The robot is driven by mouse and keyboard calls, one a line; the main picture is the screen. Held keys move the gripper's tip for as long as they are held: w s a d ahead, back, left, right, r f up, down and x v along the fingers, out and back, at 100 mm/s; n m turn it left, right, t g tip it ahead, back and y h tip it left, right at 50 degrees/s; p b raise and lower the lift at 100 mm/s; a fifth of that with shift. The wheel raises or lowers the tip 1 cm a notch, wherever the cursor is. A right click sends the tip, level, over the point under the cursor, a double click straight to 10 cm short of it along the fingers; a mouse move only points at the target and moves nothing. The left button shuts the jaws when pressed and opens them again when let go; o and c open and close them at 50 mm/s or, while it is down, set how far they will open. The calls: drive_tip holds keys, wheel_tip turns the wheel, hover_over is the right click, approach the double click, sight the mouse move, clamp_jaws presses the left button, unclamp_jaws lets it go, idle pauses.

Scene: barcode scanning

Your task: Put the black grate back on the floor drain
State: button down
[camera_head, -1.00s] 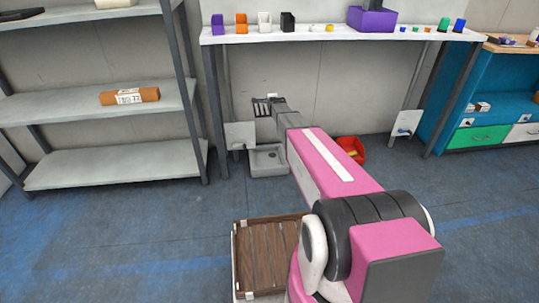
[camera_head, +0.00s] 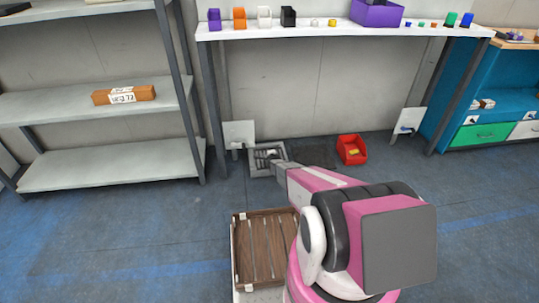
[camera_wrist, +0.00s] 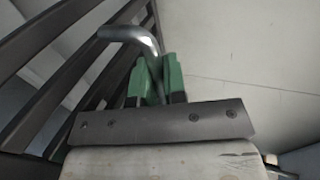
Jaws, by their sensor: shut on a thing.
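The black grate (camera_head: 262,161) appears over the floor drain (camera_head: 253,172), a square pale grey frame on the floor under the white shelf. Its dark bars show inside the drain's outline in the head view. I cannot tell whether it rests in the drain or hangs just above it. In the wrist view the grate's bars (camera_wrist: 75,60) run along the left, tilted in the picture. My gripper's green fingers (camera_wrist: 160,80) are shut on the grate's bent metal handle (camera_wrist: 125,35). In the head view my gripper is small and hard to make out against the grate.
A white wall plate with a pipe (camera_head: 239,134) stands just behind the drain. A red bin (camera_head: 352,150) is to the right, beyond a dark floor patch (camera_head: 317,156). A slatted wooden crate (camera_head: 260,260) lies near my base. Shelf legs flank the drain area.

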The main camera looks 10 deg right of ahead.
drive_tip(key=shift+f, duration=0.4)
drive_tip(key=shift+w, duration=4.8)
drive_tip(key=shift+w+f, duration=0.1)
drive_tip(key=shift+f, duration=2.65)
drive_tip(key=c, duration=1.1)
unclamp_jaws()
